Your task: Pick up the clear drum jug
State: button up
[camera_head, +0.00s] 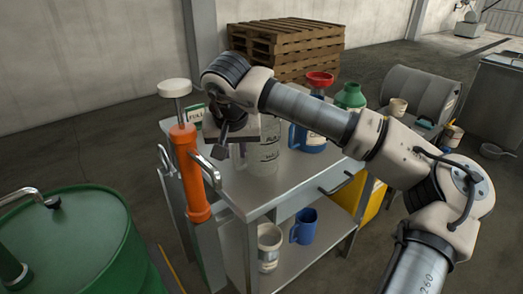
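A clear, pale translucent jug (264,160) with dark print on its side stands upright on the metal cart top (237,189). Its upper part is hidden behind my arm. My gripper (221,150) points down just left of the jug, over the cart's left side. Its dark fingers are small here. I cannot tell whether they are apart or closed, or whether they touch the jug's handle.
An orange hand pump (190,170) stands at the cart's left edge, near my gripper. A blue jug with a red funnel (320,80) and a green bottle (350,97) stand behind. A green drum (75,245) is at front left. The cart's front top is clear.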

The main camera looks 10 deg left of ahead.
jog(key=shift+x, duration=1.05)
grip_shut()
